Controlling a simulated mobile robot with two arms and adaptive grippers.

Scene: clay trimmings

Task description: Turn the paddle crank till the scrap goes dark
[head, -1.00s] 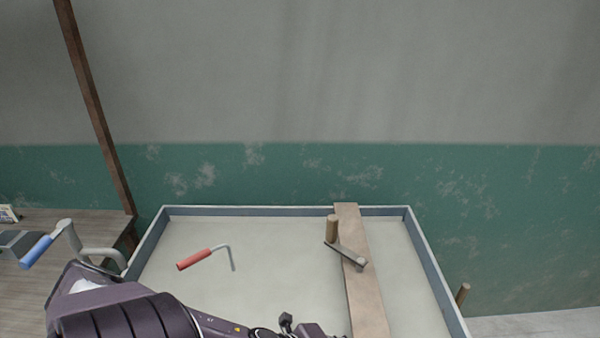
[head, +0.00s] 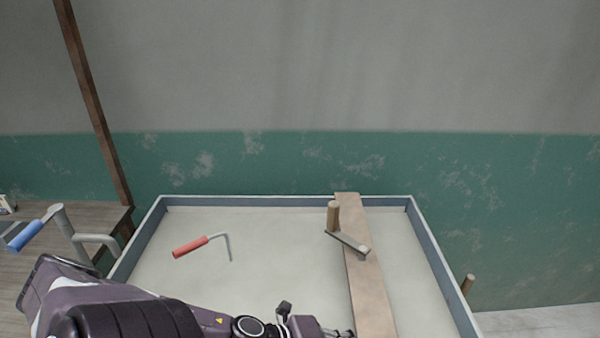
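The paddle crank (head: 348,242) sits on a wooden plank (head: 369,291) that runs across a tray. It has a grey arm and an upright wooden knob (head: 333,216) at the arm's far left end. The scrap (head: 285,240) in the tray looks pale grey and even. My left gripper (head: 336,333) is at the bottom edge, left of the plank and nearer than the crank, apart from it. Its fingertips are mostly cut off, so its opening is unclear. My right gripper is not in view.
The tray has a raised blue-grey rim (head: 285,201). A red-handled bent rod (head: 190,246) lies in its left part. A blue-handled crank (head: 27,236) stands at the wooden table (head: 98,221) on the left. A wooden peg (head: 467,285) shows outside the right rim.

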